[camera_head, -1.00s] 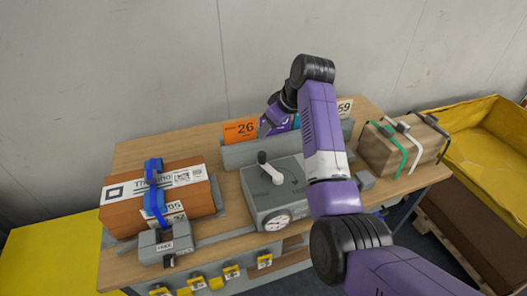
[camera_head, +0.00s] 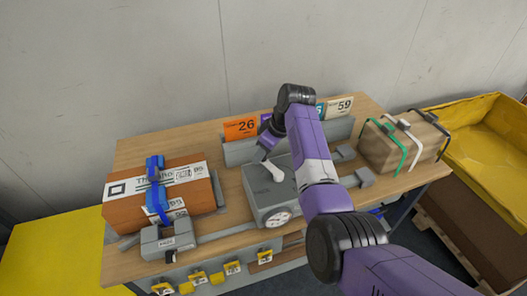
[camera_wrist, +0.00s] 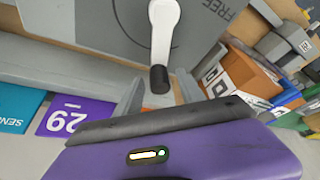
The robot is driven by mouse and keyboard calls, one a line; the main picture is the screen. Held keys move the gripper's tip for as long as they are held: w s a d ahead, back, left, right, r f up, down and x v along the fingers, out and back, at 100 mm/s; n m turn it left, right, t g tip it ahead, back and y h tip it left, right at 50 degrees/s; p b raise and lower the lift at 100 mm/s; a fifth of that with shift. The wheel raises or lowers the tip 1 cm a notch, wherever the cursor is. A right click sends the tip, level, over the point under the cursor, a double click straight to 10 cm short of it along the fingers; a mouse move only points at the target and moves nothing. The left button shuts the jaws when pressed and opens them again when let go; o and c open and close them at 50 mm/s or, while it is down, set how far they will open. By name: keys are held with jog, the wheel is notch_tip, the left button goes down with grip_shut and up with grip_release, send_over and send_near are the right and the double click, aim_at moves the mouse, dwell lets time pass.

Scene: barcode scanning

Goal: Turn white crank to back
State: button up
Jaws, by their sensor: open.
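The white crank (camera_head: 276,173) sits on top of a grey box with a dial (camera_head: 270,204) in the middle of the bench. In the wrist view the crank (camera_wrist: 165,28) shows as a white lever ending in a dark knob (camera_wrist: 159,79). My gripper (camera_wrist: 158,90) is open, with its grey fingers on either side of the knob in the picture. I cannot tell whether they touch it. In the head view my gripper (camera_head: 267,148) is at the crank's back end, and hides the knob.
A brown package with a blue strap (camera_head: 157,190) lies on the left of the bench. Another box with straps (camera_head: 403,147) stands on the right. Number cards, including an orange 26 (camera_head: 240,129), stand in a grey rack behind. A yellow bin (camera_head: 490,150) is at the far right.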

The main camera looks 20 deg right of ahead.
grip_shut()
dwell(1.4)
